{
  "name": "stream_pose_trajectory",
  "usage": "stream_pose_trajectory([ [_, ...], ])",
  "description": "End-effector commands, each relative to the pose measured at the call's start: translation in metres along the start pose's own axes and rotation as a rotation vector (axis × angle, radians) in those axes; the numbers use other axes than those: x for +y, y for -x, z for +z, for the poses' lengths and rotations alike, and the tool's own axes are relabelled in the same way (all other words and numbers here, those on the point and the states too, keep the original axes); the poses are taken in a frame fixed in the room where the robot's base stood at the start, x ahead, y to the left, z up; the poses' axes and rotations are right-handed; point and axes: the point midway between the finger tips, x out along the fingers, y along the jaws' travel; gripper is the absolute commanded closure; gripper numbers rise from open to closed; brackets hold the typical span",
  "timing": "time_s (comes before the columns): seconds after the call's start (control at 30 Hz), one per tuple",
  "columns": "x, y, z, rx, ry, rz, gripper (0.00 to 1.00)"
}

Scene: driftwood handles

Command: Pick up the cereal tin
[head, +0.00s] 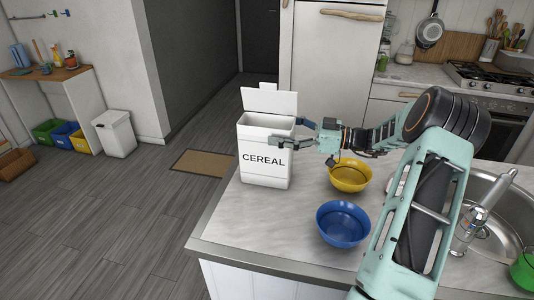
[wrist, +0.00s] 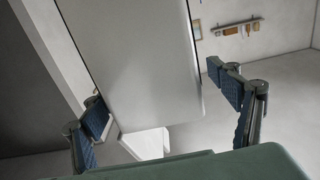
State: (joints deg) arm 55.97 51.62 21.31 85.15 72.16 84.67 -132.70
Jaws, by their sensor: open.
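The cereal tin (head: 264,168) is a white box lettered CEREAL, standing upright near the counter's far left corner. Its lid (head: 269,101) stands open at the back. My gripper (head: 288,135) is open at the tin's upper right side, with one finger in front of the front face and the other toward the back. In the wrist view, the tin's pale side (wrist: 140,60) fills the space between my two spread fingers (wrist: 155,88). A gap shows between the right finger and the tin; whether the left finger touches it I cannot tell.
A yellow bowl (head: 350,177) and a blue bowl (head: 343,224) stand on the counter (head: 258,222) right of the tin, below my arm. The sink (head: 508,212) and tap (head: 478,215) are further right. Counter in front of the tin is clear; its left edge is close.

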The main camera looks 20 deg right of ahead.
Motion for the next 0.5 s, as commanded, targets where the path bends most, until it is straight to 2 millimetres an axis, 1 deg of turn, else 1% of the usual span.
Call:
stream_pose_trajectory([
  [0.03, 0.001, -0.009, -0.004, 0.001, -0.002, -0.003, 0.18],
  [0.2, 0.004, -0.034, -0.002, 0.0, -0.001, -0.002, 0.18],
  [0.3, 0.004, -0.038, -0.001, 0.001, -0.001, 0.0, 0.18],
  [0.47, 0.004, -0.038, 0.0, 0.001, 0.0, 0.0, 0.18],
  [0.5, 0.004, -0.038, 0.0, 0.0, 0.0, 0.0, 0.22],
])
